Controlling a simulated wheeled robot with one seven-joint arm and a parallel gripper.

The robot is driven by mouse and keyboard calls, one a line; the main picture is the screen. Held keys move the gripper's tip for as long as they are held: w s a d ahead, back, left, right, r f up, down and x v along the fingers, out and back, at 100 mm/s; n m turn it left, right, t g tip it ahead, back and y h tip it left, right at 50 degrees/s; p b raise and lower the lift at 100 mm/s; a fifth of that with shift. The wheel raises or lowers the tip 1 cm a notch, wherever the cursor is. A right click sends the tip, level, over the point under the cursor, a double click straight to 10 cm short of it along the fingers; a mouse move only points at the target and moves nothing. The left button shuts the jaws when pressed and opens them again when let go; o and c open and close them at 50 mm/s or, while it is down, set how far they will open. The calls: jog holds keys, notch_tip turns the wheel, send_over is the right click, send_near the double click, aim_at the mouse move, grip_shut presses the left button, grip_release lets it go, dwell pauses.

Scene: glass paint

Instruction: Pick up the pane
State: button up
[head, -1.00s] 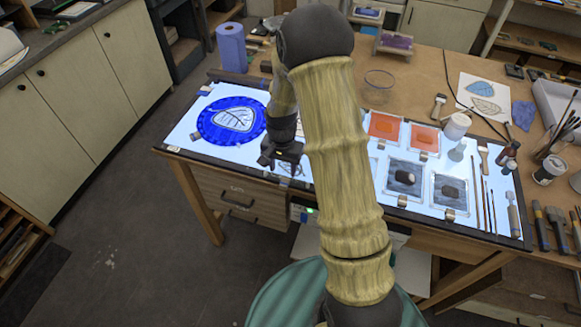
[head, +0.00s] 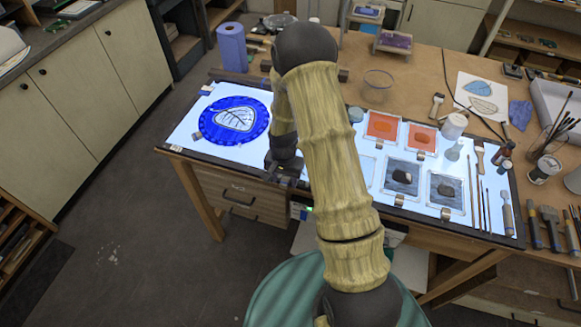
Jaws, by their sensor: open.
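My gripper (head: 288,181) is open and points down at the front edge of the lit light table (head: 188,137), with my arm covering much of the area around it. I cannot see a pane between its fingers. On the table's right part lie square panes: two orange ones (head: 382,125) (head: 421,138) at the back and two grey ones with dark patches (head: 401,177) (head: 446,193) in front. A pale pane (head: 366,170) shows partly beside my arm. A round blue piece with a leaf drawing (head: 234,120) lies left of my gripper. Which pane is meant is unclear.
A blue paper roll (head: 232,47) stands behind the light table. The floor at left is clear.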

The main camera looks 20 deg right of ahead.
dwell(0.3)
grip_shut()
notch_tip(320, 180, up, 10)
jog(key=b, duration=0.3)
dwell(0.5)
dwell(0.4)
jog(key=w+f+n, duration=0.1)
jog(key=w, duration=0.1)
jog(key=w+f+n+b, duration=0.1)
jog(key=w, duration=0.1)
jog(key=w+f+n, duration=0.1)
jog(key=w+f, duration=0.1)
jog(key=shift+w+a+n+b, duration=0.15)
jog(key=shift+a+n+b, duration=0.05)
jog(key=shift+n+b, duration=0.2)
jog(key=shift+r, duration=0.2)
jog(key=shift+a+f, duration=0.1)
